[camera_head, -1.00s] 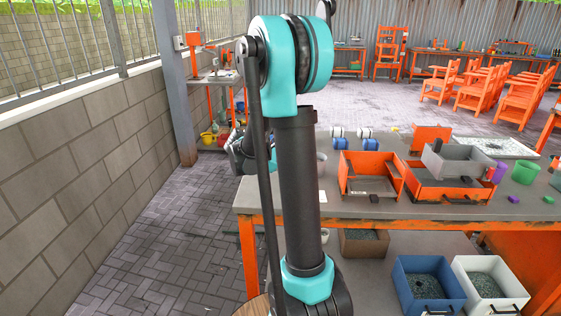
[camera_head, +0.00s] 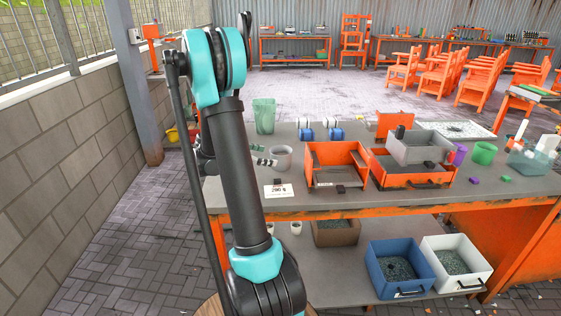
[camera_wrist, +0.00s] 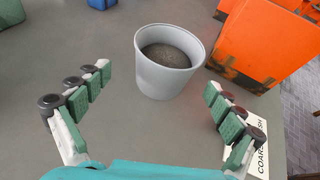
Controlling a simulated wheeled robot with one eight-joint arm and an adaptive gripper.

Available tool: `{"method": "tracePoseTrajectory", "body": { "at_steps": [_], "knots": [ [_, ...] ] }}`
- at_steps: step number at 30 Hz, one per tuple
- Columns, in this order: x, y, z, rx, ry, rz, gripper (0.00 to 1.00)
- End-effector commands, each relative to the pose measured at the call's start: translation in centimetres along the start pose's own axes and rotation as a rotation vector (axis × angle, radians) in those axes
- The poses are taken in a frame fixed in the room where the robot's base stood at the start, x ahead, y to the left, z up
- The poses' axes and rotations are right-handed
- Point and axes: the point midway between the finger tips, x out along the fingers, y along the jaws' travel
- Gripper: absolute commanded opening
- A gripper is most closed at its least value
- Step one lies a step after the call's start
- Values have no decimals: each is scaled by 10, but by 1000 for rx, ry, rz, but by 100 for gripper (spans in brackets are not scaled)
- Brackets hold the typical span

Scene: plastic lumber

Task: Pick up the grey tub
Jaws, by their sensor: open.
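The grey tub (camera_head: 282,158) stands upright on the workbench near its left end, right of my arm in the head view. In the wrist view the tub (camera_wrist: 166,79) is a round, tapered pot with dark granular material inside. My gripper (camera_wrist: 157,80) is open and empty, its green-padded fingers spread to either side, with the tub ahead between and beyond the fingertips. In the head view my gripper (camera_head: 262,158) is partly hidden behind my arm, with a finger just left of the tub.
An orange open box (camera_head: 337,163) stands close right of the tub. A green translucent container (camera_head: 264,115) is behind it, beside blue-and-white items (camera_head: 306,132). A white card (camera_head: 279,191) lies in front. A grey bin (camera_head: 421,148) sits on an orange tray farther right.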

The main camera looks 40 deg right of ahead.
Motion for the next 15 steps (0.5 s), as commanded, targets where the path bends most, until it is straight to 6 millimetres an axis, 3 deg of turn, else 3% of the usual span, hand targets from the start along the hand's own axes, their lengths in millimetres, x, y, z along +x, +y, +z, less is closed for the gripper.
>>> {"method": "tracePoseTrajectory", "body": {
  "at_steps": [10, 15],
  "knots": [
    [22, -2, -2, 1, 0, -1, 94],
    [45, -8, -5, 2, 0, -3, 94]
  ]
}}
